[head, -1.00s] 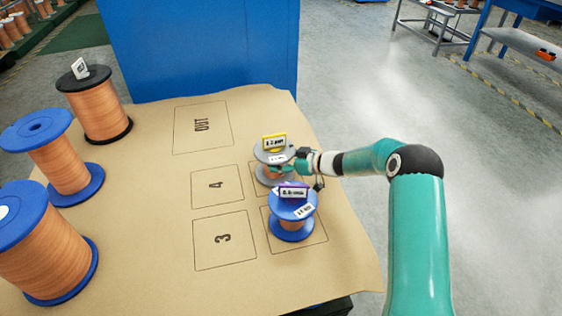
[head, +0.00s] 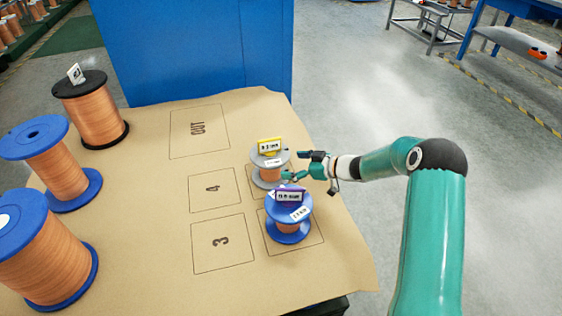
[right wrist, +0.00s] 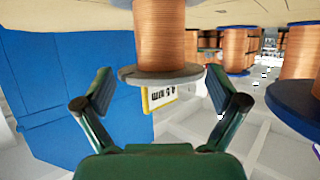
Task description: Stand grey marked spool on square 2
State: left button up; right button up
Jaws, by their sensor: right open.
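The grey spool (head: 270,168) stands upright with copper wire, grey flanges and a yellow tag (head: 270,146) on top. It is on the square to the right of square 4 (head: 214,190); the spool hides that square's number. My right gripper (head: 303,166) is open just right of the spool. In the right wrist view, which looks upside down, the grey spool (right wrist: 160,40) is ahead of and between the spread fingers of my right gripper (right wrist: 160,88), with no visible grip. My left gripper is not in view.
A small blue spool (head: 289,215) with a purple tag stands close in front, on the square right of square 3 (head: 222,242). Large spools stand at left, one black-flanged (head: 95,108). The OUT square (head: 199,131) is empty, as are squares 3 and 4.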

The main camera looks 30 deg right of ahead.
jog(key=shift+p+v, duration=0.6)
jog(key=shift+v, duration=2.2)
